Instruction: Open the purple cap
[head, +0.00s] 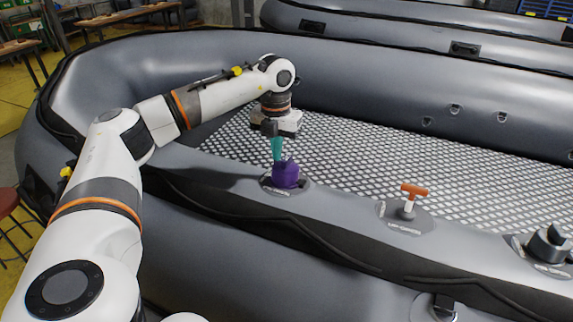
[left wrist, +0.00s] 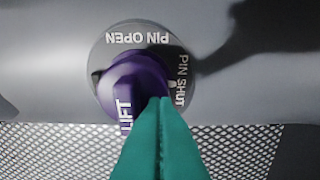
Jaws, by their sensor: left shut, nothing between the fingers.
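The purple cap (head: 286,175) sits on a grey round plate on the near tube of the boat. In the left wrist view the cap (left wrist: 130,80) bears the word LIFT, and the plate (left wrist: 105,58) around it reads PIN OPEN and PIN SHUT. A small pale piece shows beside PIN SHUT. My left gripper (head: 278,158) points down at the cap from above. Its teal fingers (left wrist: 163,102) are shut together, empty, with the tips overlapping the cap's edge in the left wrist view. Whether they touch it I cannot tell. My right gripper is not in view.
An orange T-handle (head: 413,190) stands on another plate to the right, and a dark grey valve (head: 549,242) lies farther right. The boat's patterned floor (head: 370,155) beyond the near tube is clear. More boats lie behind.

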